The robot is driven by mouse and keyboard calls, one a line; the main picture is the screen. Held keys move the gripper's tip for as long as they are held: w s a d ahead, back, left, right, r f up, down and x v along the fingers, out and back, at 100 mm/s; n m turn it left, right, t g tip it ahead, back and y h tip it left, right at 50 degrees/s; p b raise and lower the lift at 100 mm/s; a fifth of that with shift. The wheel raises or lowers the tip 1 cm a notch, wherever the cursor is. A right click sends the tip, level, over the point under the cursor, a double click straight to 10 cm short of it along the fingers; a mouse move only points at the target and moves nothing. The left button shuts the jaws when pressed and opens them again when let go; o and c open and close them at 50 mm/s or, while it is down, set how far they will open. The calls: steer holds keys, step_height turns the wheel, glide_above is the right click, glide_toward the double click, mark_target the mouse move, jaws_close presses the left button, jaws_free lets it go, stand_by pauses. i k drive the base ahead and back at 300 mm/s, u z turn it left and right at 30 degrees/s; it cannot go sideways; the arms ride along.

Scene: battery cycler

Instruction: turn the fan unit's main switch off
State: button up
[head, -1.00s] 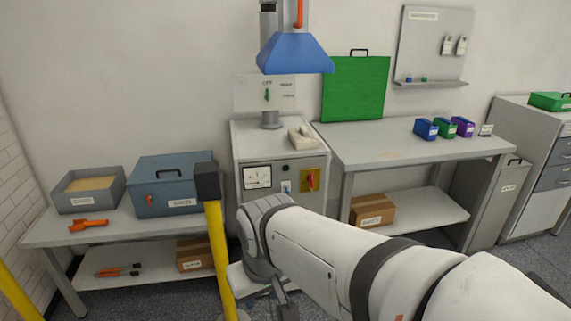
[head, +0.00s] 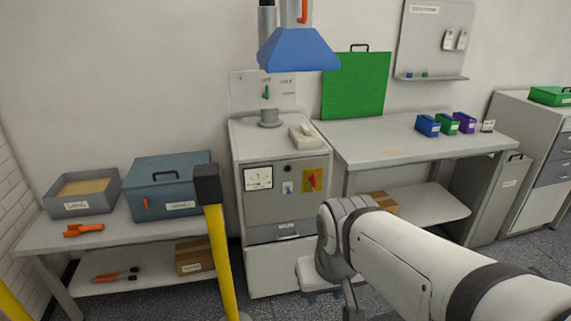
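A red rotary handle (head: 312,180) sits on a yellow plate at the cabinet's upper right front. The handle looks roughly upright; its markings are too small to read. A wall panel (head: 247,92) behind the cabinet carries a small green lever and tiny labels. I cannot tell from labels which control belongs to the fan unit. My gripper (head: 328,288) is low in front of the cabinet, below and apart from the red handle. Its fingers are not clear.
A yellow post (head: 218,255) with a dark top stands left of the cabinet. A blue hood (head: 297,50) hangs above the cabinet. Benches stand left (head: 120,235) and right (head: 375,152). The air before the red handle is clear.

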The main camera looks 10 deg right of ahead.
mark_target(312, 178)
steer(key=u, duration=0.05)
steer(key=i, duration=1)
steer(key=z, duration=0.05)
